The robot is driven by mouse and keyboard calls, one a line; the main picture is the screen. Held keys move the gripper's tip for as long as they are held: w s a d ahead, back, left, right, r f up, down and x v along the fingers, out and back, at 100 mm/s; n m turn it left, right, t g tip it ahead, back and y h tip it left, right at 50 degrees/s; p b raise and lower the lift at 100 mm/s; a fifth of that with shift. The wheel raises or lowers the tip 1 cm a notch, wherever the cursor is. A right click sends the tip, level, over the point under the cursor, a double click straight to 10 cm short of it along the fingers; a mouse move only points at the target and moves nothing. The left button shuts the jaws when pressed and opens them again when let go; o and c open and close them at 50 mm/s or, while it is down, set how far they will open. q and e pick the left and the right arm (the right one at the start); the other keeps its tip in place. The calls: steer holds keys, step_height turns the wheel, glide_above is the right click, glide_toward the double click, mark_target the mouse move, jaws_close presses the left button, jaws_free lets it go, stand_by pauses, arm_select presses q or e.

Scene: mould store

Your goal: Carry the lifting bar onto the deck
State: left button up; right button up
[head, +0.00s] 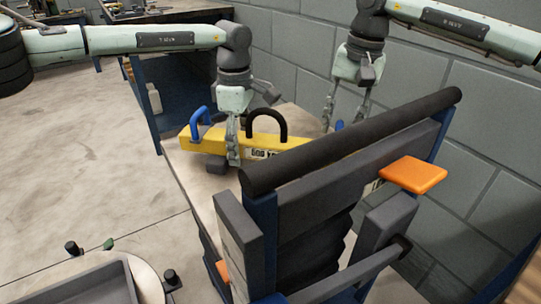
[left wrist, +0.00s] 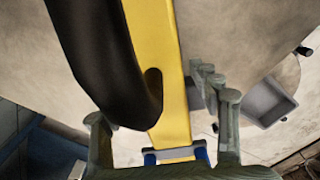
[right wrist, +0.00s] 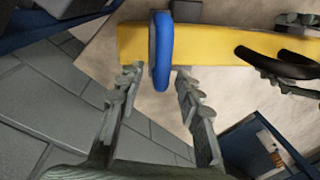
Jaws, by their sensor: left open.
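The lifting bar (head: 265,142) is a yellow beam with a black loop (head: 283,116) on top and blue end handles. It lies on a pale bench top (head: 190,185). My left gripper (head: 234,160) is open at the bar, between its left blue handle (head: 193,128) and the loop. In the left wrist view, the yellow beam (left wrist: 152,45) runs between its fingers. My right gripper (head: 345,122) is open at the other end. In the right wrist view, the other blue handle (right wrist: 161,50) stands between its fingertips. The rack hides that end in the head view. I cannot tell which surface is the deck.
A dark rack with a thick black roller (head: 350,140) and an orange pad (head: 413,174) stands in front of the bar. A grey tray (head: 85,285) lies on a round pale surface at lower left. A block wall (head: 300,60) closes the back.

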arm_select(q)
step_height(320, 180, up, 11)
steer(key=shift+f, duration=0.1)
steer(key=shift+r, duration=0.55)
arm_select(e)
steer(key=shift+r, duration=0.15)
step_height(320, 180, up, 12)
steer(key=d, duration=0.1)
steer(key=shift+s+d, duration=0.2)
steer(key=shift+s, duration=0.05)
steer(key=shift+f, duration=0.2)
